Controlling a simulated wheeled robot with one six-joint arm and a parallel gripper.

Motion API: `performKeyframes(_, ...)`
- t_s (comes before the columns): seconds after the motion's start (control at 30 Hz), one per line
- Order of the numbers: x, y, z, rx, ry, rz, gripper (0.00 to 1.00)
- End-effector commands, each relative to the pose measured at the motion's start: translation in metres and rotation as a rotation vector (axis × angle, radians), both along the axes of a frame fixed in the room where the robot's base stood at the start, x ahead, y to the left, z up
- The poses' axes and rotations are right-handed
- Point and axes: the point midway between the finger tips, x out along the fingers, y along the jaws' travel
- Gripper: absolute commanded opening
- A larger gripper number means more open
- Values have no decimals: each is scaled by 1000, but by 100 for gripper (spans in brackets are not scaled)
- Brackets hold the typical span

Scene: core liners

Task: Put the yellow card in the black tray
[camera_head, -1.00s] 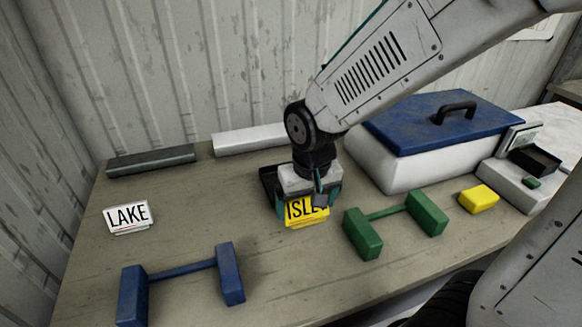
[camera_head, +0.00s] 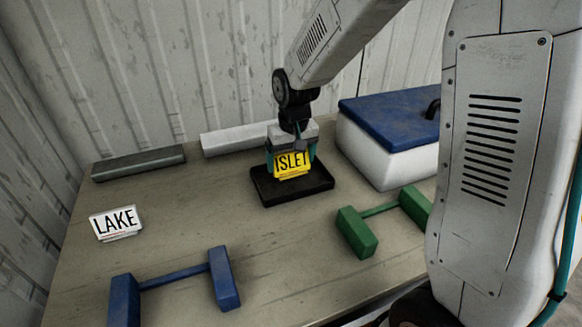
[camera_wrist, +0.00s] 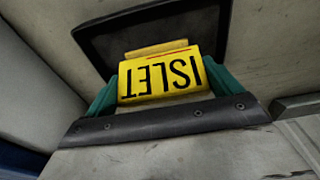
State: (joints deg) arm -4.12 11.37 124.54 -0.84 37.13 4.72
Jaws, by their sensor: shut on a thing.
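The yellow card (camera_head: 292,164), marked ISLET, is between the fingers of my gripper (camera_head: 291,158). My gripper is shut on it and points down over the black tray (camera_head: 292,192). The card is upright, and its lower edge is over the inside of the tray; I cannot tell whether it touches the tray floor. In the wrist view the yellow card (camera_wrist: 160,76) sits between the two green fingers, with part of the dark tray (camera_wrist: 100,43) behind it.
A white LAKE card (camera_head: 116,222) stands at the left. A blue stand (camera_head: 224,278) and a green stand (camera_head: 357,232) are in front. A white cooler with a blue lid (camera_head: 395,118) is to the right. Grey (camera_head: 138,163) and white (camera_head: 232,140) bars lie at the back.

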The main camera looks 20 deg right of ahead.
Motion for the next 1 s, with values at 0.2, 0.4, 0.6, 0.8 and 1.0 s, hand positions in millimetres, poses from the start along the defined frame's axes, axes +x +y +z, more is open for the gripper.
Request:
performKeyframes(0.2, 7, -3, -20, 0, 4, -1, 68)
performKeyframes(0.4, 7, -3, -37, 0, 0, -1, 68)
performKeyframes(0.6, 7, -3, -37, 0, 0, -1, 68)
performKeyframes(0.8, 7, -3, -39, 0, 0, -1, 100)
performKeyframes(1.0, 7, -3, -37, 0, -1, -1, 100)
